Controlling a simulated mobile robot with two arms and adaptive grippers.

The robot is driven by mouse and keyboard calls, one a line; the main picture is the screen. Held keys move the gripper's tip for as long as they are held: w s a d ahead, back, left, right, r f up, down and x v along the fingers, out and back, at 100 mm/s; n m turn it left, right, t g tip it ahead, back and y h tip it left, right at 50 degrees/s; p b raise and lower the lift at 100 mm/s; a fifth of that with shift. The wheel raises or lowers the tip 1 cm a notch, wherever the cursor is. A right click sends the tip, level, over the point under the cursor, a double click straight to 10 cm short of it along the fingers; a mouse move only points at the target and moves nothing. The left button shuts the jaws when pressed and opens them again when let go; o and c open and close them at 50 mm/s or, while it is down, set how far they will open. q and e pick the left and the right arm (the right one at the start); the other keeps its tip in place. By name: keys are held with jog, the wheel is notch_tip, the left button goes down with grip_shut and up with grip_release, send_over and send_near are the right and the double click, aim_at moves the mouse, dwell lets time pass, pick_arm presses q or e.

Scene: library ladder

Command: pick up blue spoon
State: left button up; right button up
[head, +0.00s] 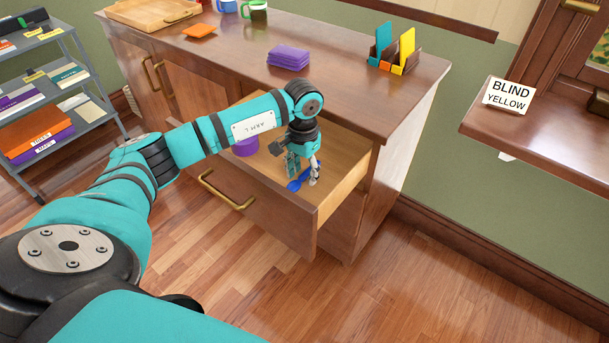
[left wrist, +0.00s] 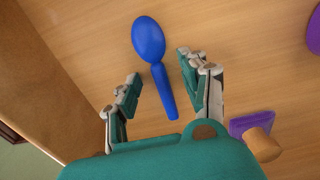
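The blue spoon (left wrist: 153,60) lies on the wooden bottom of the open drawer (head: 343,165). In the left wrist view its bowl points away and its handle reaches back between my left gripper's fingers. In the head view the spoon (head: 294,185) shows beside the fingertips, partly hidden by them. My left gripper (left wrist: 156,85) is open, with a finger on each side of the handle and a gap to it. In the head view the left gripper (head: 303,176) points down into the drawer. My right gripper is in neither view.
A purple round thing (head: 246,146) and a purple block with a tan knob (left wrist: 254,132) are also in the drawer. The drawer's front (head: 250,205) and side walls surround the gripper. Purple cloths (head: 288,57) and a card holder (head: 390,55) stand on the cabinet top.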

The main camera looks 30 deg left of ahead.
pick_arm(q)
grip_shut()
